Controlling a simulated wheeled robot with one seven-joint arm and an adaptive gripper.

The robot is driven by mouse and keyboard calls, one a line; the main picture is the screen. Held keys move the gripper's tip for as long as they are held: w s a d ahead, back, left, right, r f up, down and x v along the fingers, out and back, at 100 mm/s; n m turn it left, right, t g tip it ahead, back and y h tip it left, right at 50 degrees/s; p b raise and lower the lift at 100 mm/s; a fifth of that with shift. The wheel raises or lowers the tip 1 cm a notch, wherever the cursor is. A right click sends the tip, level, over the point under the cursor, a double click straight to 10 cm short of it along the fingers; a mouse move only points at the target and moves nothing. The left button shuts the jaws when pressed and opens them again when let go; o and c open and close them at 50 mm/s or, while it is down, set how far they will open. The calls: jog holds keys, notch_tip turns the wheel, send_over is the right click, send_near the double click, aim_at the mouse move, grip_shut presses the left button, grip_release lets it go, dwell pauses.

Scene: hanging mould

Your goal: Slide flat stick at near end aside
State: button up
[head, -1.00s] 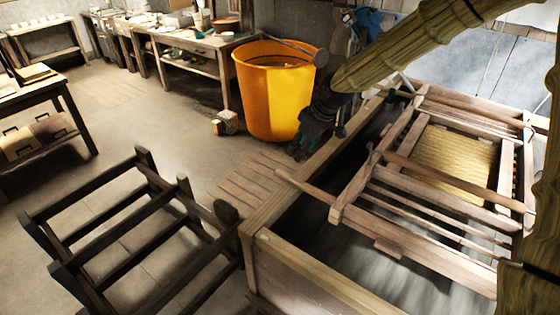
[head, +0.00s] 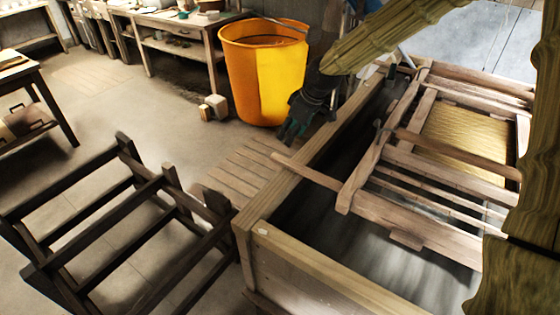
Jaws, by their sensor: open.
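The hanging mould is a wooden frame (head: 365,165) of beams and slats over the vat, with a yellow mat (head: 465,140) in it. A flat brown stick (head: 455,155) lies across the mould beside the mat's near side. Another wooden bar (head: 308,172) juts out left over the vat's rim at the near part; whether it is a loose stick or part of the frame I cannot tell. My gripper (head: 290,132), dark with greenish fingers, is open and empty, left of the vat's left rim and apart from both.
The wooden vat (head: 262,222) has a raised rim. A yellow bin (head: 265,75) stands close behind my gripper. A dark wooden rack (head: 120,225) stands at lower left, slatted boards (head: 245,170) lie between. Open floor (head: 90,115) is at left.

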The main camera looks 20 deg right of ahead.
aim_at(279, 156)
jog(key=shift+p+x, duration=0.55)
jog(key=shift+x, duration=5.45)
jog(key=shift+s+f, duration=0.1)
jog(key=shift+s, duration=0.05)
jog(key=shift+c, duration=0.4)
jog(key=shift+d, duration=0.1)
grip_shut()
